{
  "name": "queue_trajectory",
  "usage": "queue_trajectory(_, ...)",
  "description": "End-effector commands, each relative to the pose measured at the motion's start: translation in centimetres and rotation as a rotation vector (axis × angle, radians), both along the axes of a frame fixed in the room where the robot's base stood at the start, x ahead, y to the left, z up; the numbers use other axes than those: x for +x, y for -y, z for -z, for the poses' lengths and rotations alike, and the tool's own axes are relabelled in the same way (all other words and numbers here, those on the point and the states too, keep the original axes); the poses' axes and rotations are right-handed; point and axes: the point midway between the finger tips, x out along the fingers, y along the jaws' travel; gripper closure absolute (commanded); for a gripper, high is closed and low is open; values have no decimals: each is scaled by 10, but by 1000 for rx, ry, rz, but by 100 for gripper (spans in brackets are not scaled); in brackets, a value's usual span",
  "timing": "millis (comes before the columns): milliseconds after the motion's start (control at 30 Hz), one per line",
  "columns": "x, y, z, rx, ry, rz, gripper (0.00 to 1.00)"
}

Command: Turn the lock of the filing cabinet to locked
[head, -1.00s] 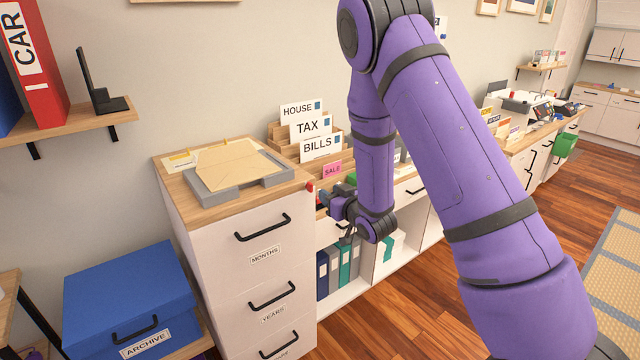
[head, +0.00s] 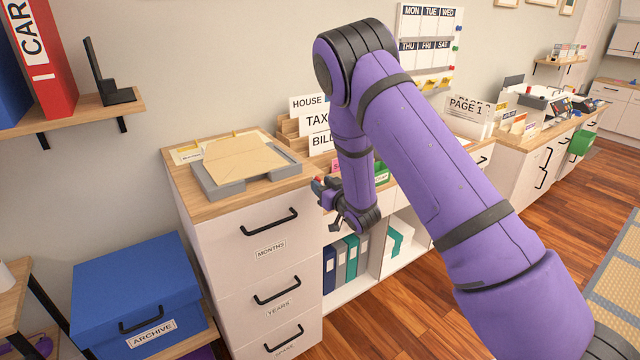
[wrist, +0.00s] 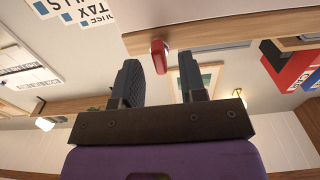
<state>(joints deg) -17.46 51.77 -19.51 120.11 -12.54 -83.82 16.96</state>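The filing cabinet (head: 228,235) is white with a wooden top and labelled drawers. Its red lock knob (head: 316,186) is at the upper right corner, partly hidden by my gripper (head: 326,195). In the wrist view, the red knob (wrist: 158,52) shows beside the wooden edge, between the tips of the two fingers of my gripper (wrist: 159,64). The fingers are apart, with a gap on both sides of the knob. I cannot tell whether the fingertips reach around it or stop just short. The lock's marking is not readable.
A grey tray with a folder (head: 205,186) lies on the cabinet top. Letter sorters (head: 312,118) and a low shelf with binders (head: 340,262) stand to the right. A blue archive box (head: 130,290) is at the left.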

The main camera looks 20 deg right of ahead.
Motion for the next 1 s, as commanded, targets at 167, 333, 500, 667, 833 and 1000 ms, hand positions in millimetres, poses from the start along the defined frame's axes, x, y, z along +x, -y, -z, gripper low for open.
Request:
queue_trajectory(167, 13, -4, 0, 0, 0, 1, 62)
queue_trajectory(333, 16, -5, 0, 0, 0, 1, 62)
queue_trajectory(500, 15, -5, 0, 0, 0, 1, 64)
queue_trajectory(667, 15, -5, 0, 0, 0, 1, 100)
queue_trajectory(833, 15, -5, 0, -1, 0, 1, 100)
queue_trajectory(1000, 15, -5, 0, -22, 7, 0, 100)
